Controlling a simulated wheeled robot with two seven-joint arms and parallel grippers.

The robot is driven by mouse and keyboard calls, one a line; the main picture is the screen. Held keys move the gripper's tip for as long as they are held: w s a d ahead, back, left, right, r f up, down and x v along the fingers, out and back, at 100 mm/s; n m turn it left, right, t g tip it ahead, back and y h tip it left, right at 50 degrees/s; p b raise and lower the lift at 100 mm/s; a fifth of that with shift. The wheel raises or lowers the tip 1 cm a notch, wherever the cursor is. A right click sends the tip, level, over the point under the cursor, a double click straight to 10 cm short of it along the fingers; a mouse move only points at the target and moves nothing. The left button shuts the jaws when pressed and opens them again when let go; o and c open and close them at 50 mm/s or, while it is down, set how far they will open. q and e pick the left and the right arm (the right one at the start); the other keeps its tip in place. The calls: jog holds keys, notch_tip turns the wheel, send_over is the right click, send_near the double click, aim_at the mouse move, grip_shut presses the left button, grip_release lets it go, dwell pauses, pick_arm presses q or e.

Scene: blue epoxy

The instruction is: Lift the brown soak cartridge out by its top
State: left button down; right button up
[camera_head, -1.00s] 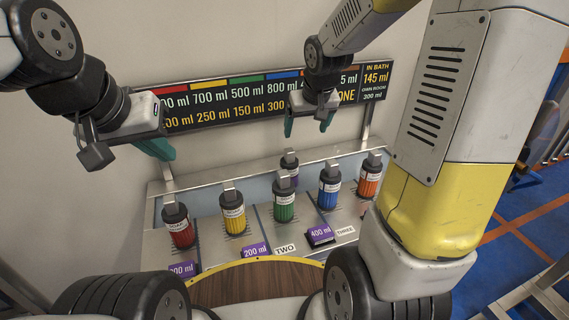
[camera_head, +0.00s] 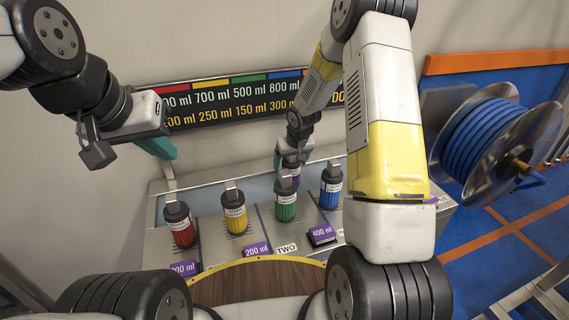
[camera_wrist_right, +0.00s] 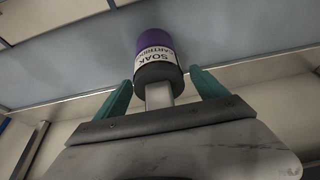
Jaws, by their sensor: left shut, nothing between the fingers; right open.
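I see no brown cartridge. A purple cartridge with a dark cap and a white "SOAK" label shows in the wrist view (camera_wrist_right: 153,42). In the head view the purple cartridge (camera_head: 295,180) is mostly hidden behind the green one and my gripper. My right gripper (camera_head: 290,160) is open at its top. In the wrist view the right gripper's teal fingers (camera_wrist_right: 163,92) stand on either side of the cartridge's pale top tab (camera_wrist_right: 159,96), apart from it. My left gripper (camera_head: 162,148) is shut and empty at the left, above the rack.
Red (camera_head: 180,226), yellow (camera_head: 235,213), green (camera_head: 285,200) and blue (camera_head: 330,188) cartridges stand in the metal rack (camera_head: 215,258). A volume board (camera_head: 225,100) is behind. A blue hose reel (camera_head: 490,140) is at the right.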

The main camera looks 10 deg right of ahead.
jog(key=shift+x, duration=0.95)
jog(key=shift+c, duration=0.2)
jog(key=c, duration=1.7)
